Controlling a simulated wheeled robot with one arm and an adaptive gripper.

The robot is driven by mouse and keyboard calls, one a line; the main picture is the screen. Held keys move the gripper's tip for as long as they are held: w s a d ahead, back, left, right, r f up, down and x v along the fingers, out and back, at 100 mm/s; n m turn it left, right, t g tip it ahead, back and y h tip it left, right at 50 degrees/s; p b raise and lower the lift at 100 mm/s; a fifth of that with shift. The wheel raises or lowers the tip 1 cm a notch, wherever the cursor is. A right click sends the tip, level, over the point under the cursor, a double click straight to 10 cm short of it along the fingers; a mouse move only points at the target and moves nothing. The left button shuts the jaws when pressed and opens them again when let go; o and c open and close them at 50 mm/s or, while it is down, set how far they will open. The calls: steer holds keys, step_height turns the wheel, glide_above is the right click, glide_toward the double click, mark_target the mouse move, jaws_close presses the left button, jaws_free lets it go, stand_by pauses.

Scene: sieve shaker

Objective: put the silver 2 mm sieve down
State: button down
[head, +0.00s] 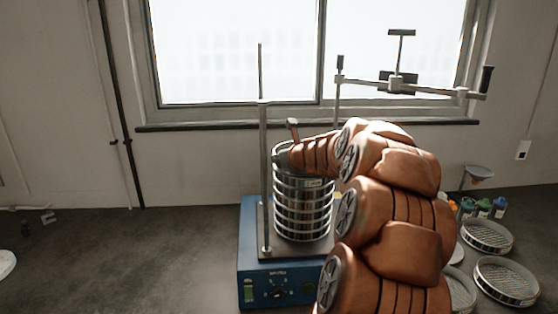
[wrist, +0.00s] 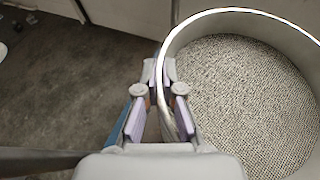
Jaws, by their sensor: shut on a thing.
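A silver sieve with a fine grey mesh (wrist: 245,95) fills the right of the wrist view. My gripper (wrist: 160,75) is shut on its near left rim, one finger on each side of the wall. In the head view a stack of silver sieves (head: 303,212) stands upright on the blue shaker (head: 290,291). My arm reaches to the top of this stack from the right. The arm mostly hides my gripper there. I cannot tell whether the held sieve touches the stack. Its size label is not readable.
An upright rod (head: 263,180) stands left of the stack. A clamp bar (head: 430,90) sits high at the right, behind my arm. Loose sieves (head: 507,282) and small bottles (head: 483,208) occupy the bench at right. The bench at left is mostly clear.

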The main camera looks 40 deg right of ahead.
steer(key=shift+f, duration=0.2)
steer(key=c, duration=1.3)
jaws_free()
steer(key=shift+s+r, duration=0.1)
steer(key=shift+r, duration=0.1)
steer(key=b+v, duration=0.1)
steer(key=v, duration=1.1)
steer(key=shift+f, duration=0.1)
